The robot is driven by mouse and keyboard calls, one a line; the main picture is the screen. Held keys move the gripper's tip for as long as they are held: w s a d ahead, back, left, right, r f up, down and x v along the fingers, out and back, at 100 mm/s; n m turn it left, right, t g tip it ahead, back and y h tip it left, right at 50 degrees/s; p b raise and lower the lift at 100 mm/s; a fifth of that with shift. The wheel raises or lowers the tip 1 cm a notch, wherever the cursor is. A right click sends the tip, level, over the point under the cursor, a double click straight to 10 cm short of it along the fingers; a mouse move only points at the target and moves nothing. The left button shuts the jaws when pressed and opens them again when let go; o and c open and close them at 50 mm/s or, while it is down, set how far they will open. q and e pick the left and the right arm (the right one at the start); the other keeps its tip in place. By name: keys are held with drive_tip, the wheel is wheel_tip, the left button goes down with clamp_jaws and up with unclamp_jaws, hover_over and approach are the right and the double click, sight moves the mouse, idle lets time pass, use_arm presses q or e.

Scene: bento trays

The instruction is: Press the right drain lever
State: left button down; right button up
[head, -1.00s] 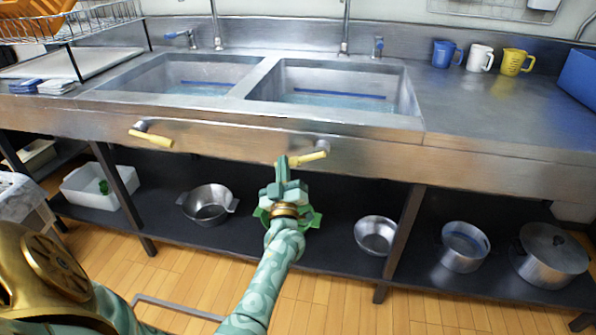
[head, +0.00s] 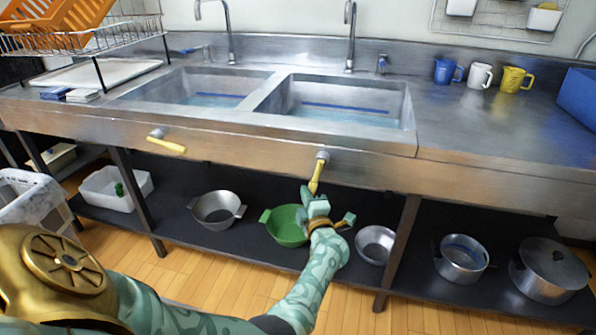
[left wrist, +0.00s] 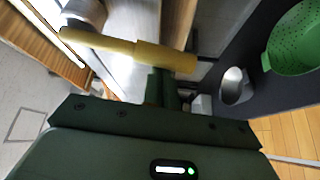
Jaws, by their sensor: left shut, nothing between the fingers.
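The right drain lever (head: 316,177) has a yellow handle on a metal pivot at the sink's front face. Its handle hangs steeply down, leaning slightly left. It also crosses the left wrist view (left wrist: 130,48), close in front of the fingers. My left gripper (head: 308,197) is shut and empty, at the lower end of the handle. It overlaps or touches the handle; the exact contact is hard to tell. The fingers also show in the wrist view (left wrist: 161,88). The left drain lever (head: 168,147) slants down to the right. My right gripper is not in view.
The double sink (head: 345,122) holds water in both basins. On the shelf below are a green colander (head: 286,227), metal bowls (head: 375,244), pots (head: 548,270) and a white bin (head: 105,190). Mugs (head: 480,76) stand on the counter at right.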

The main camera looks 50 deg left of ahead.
use_arm(q)
drive_tip(key=shift+w+d+f+n+g+h+p, duration=0.2)
drive_tip(key=shift+w+d+n+g+h+p, duration=0.25)
drive_tip(key=shift+d+n, duration=0.55)
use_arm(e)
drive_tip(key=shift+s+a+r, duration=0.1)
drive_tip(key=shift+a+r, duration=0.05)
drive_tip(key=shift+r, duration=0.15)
use_arm(q)
drive_tip(key=shift+w+a, duration=0.1)
drive_tip(key=shift+a, duration=0.05)
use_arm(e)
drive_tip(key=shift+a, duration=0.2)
